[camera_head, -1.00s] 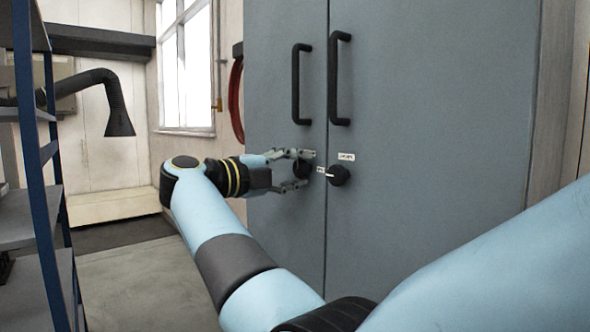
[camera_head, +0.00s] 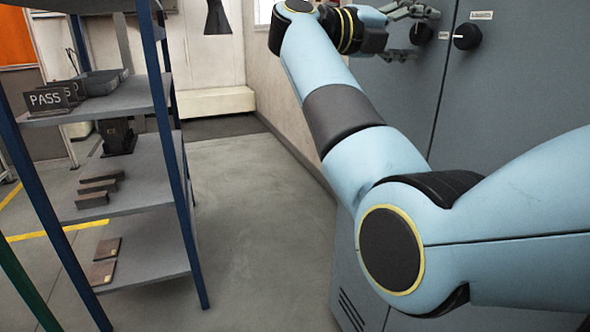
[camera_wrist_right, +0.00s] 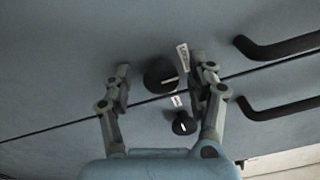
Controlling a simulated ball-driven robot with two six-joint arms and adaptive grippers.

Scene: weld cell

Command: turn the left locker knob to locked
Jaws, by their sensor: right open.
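The left locker knob (camera_head: 421,34) is a small dark round knob on the left door of the grey-blue locker (camera_head: 530,85). In the wrist view the knob (camera_wrist_right: 184,122) shows a pale mark, beyond the seam from the larger-looking right knob (camera_wrist_right: 160,74). My right gripper (camera_head: 427,34) is open, with one finger above and one below the left knob in the head view. I cannot tell whether the fingers touch it. In the wrist view the spread fingers (camera_wrist_right: 161,62) frame both knobs. My left gripper is out of view.
The right knob (camera_head: 466,36) is close beside, with small white labels near. Two black door handles (camera_wrist_right: 280,46) show in the wrist view. A blue-framed shelf (camera_head: 135,97) with signs and metal pieces stands left. The floor (camera_head: 250,220) between is clear.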

